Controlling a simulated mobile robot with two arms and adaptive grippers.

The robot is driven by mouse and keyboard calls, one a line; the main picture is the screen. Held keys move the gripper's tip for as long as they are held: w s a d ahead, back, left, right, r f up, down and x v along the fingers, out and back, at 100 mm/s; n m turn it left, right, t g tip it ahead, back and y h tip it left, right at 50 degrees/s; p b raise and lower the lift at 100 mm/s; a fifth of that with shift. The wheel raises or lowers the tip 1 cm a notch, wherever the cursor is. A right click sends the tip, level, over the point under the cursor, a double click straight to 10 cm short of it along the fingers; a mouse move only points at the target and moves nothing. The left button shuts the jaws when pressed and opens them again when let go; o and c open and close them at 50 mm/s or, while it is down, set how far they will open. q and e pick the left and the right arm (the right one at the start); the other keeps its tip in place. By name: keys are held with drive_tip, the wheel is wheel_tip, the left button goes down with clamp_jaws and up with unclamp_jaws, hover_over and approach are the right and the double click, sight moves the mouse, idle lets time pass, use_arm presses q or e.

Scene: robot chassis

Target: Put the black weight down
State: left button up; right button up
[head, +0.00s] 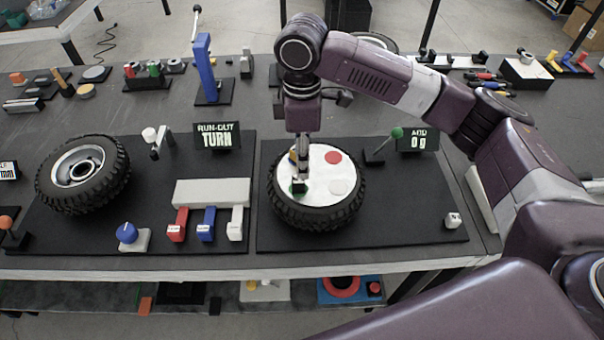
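My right gripper (298,182) points down over the white disc (320,172) that covers the centre of the right-hand tyre (345,212). Its fingertips are at the left part of the disc, by a green spot partly hidden behind them. A small dark shape is at the fingertips. I cannot tell whether it is the black weight or part of the fingers, nor whether the fingers are closed on it. The disc also has a red spot (333,157), a pale grey spot (339,187) and a partly hidden yellow spot. My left gripper is not in view.
Left are another tyre (118,171), a TURN display (217,136), a blue knob (127,233) and coloured blocks (206,224). The black mat's right side is mostly clear.

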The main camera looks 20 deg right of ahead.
drive_tip(key=shift+r, duration=2.2)
